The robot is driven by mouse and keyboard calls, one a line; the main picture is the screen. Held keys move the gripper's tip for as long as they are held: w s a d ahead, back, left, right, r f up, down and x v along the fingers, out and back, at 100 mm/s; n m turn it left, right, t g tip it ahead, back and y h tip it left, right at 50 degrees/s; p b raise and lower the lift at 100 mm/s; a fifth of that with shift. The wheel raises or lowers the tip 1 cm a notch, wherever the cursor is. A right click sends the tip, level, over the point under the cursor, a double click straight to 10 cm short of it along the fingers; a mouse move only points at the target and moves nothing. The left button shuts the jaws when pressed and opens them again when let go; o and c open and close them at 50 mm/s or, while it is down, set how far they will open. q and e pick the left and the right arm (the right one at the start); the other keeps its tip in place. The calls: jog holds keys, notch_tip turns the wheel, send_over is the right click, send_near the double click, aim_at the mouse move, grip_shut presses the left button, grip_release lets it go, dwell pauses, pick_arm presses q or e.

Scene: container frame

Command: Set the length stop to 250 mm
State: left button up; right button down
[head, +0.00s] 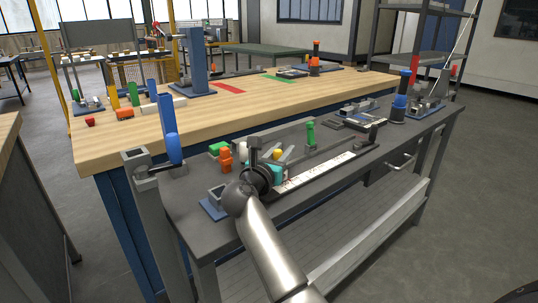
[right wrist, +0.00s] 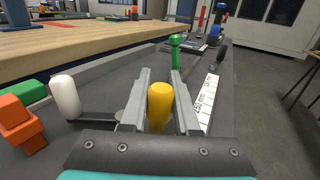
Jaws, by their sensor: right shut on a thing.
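A white scale strip with black marks (head: 315,172) lies along the front of the dark grey bench; it also shows in the right wrist view (right wrist: 206,102). Its numbers are too small to read surely. My right gripper (head: 277,156) is at the left part of the scale, shut on a yellow knob (right wrist: 160,105), which stands between its two grey fingers (right wrist: 159,100). A green-topped post (head: 310,133) stands farther along, beyond the fingertips (right wrist: 175,50). I cannot tell which part is the length stop. My left gripper is not in view.
An orange knob (head: 226,158), a green block (head: 219,148) and a white rounded knob (right wrist: 65,97) stand left of the gripper. A blue cylinder (head: 172,148) stands at the bench's left end. A wooden workbench (head: 230,110) lies behind.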

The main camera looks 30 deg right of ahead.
jog(key=d, duration=0.9)
jog(key=shift+w+d+p, duration=0.3)
jog(key=shift+w+d, duration=0.1)
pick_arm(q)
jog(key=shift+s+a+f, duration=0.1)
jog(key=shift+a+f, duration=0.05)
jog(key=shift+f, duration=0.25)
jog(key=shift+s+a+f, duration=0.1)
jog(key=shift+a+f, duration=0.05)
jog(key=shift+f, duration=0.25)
pick_arm(e)
jog(key=c, duration=0.6)
grip_release()
jog(key=shift+c, duration=0.2)
jog(key=shift+a, duration=0.1)
